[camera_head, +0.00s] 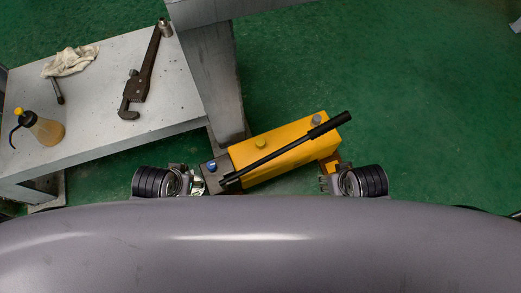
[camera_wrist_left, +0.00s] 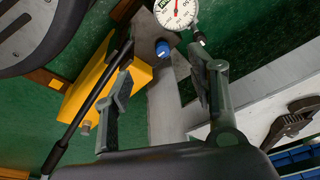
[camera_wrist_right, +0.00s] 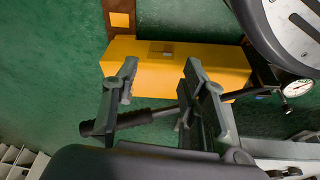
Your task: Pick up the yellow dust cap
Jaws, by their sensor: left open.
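A small round yellow cap (camera_head: 260,144), which looks like the dust cap, sits on top of the yellow hand pump (camera_head: 290,134) in the head view. I cannot make out the cap clearly in either wrist view. My left gripper (camera_head: 203,184) is beside the pump's left end, and its fingers (camera_wrist_left: 160,78) are apart and empty in the left wrist view. My right gripper (camera_head: 324,183) is near the pump's right end. In the right wrist view its fingers (camera_wrist_right: 158,80) are apart, with the pump's yellow body (camera_wrist_right: 150,75) beyond them.
A black pump lever (camera_head: 275,155) runs diagonally over the pump. A blue knob (camera_wrist_left: 163,49) and a dial gauge (camera_wrist_left: 176,12) are at its left end. A grey table (camera_head: 110,80) holds a pipe wrench (camera_head: 143,75), rag (camera_head: 70,61) and oil can (camera_head: 42,129). Green floor is clear at right.

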